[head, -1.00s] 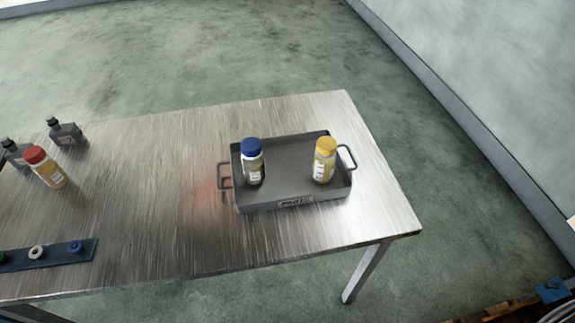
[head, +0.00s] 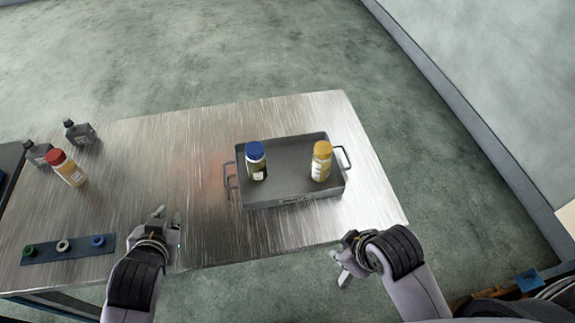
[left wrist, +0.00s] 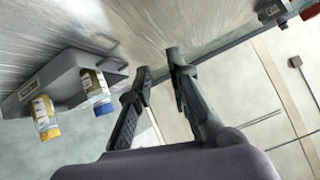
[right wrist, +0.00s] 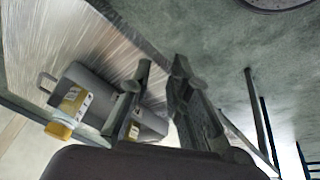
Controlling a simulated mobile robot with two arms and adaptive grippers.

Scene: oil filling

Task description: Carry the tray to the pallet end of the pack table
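The grey tray (head: 292,199) lies flat on the right part of the metal pack table (head: 200,120), with a wire handle at each end. Inside it stand a blue-capped bottle (head: 257,163) at the left and a yellow-capped bottle (head: 321,163) at the right. The tray also shows in the left wrist view (left wrist: 62,75) and the right wrist view (right wrist: 100,80). My left gripper (head: 168,219) is open and empty, left of the tray near the table's front edge. My right gripper (head: 343,251) is open and empty, in front of the table and below the tray's right end.
A red-capped bottle (head: 68,169) and two dark jugs (head: 80,132) (head: 38,153) stand at the table's left. A dark strip with coloured rings (head: 45,251) lies at the front left. Part of a wooden pallet (head: 480,296) shows at lower right.

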